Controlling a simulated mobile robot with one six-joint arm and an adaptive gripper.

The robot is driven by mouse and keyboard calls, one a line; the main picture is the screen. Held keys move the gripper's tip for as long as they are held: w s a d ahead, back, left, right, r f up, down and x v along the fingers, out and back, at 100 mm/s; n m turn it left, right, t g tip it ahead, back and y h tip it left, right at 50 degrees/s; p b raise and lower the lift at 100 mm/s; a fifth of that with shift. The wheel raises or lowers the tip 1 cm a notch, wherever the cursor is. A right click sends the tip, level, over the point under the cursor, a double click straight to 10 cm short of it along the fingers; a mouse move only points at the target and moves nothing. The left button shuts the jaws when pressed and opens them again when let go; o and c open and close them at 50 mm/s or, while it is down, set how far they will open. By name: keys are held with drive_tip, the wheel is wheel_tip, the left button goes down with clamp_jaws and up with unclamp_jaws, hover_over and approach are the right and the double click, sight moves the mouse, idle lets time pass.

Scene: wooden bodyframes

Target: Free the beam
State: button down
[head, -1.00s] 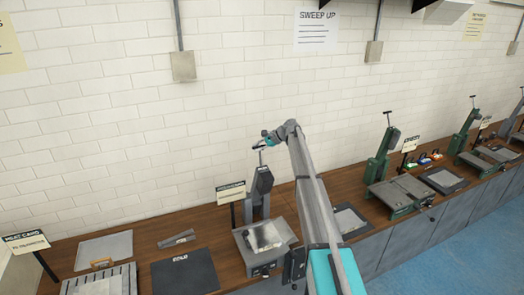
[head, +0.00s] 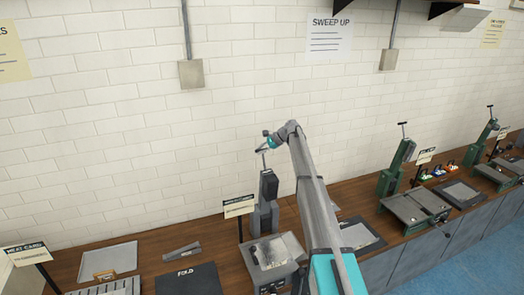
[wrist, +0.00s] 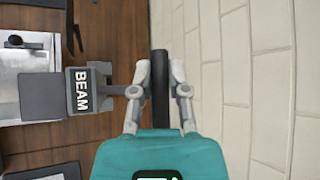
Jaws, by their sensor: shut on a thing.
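The grey press-like machine (head: 266,218) stands on the bench against the wall, with a dark upright head and a thin rod rising from its top. In the wrist view its grey block bears the label BEAM (wrist: 90,90). My gripper (head: 268,145) is at the top of the rod. In the wrist view my gripper (wrist: 161,82) has its two fingers closed on a black bar handle (wrist: 160,60). The hidden part of the handle lies between the fingers. A flat light plate (head: 272,250) lies on the machine's grey base.
A sign on a post (head: 239,206) stands just left of the machine. A dark FOLD mat (head: 188,279), a grey tray (head: 108,262) and a grey metal piece (head: 182,252) lie farther left. Green machines (head: 396,175) stand to the right. The white brick wall (head: 120,110) is close behind.

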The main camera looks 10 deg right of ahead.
drive_tip(key=shift+w+d, duration=0.2)
drive_tip(key=shift+w, duration=0.2)
drive_tip(key=c, duration=0.7)
unclamp_jaws()
drive_tip(key=shift+o, duration=0.3)
drive_tip(key=shift+f, duration=0.15)
drive_tip(key=shift+w, duration=0.1)
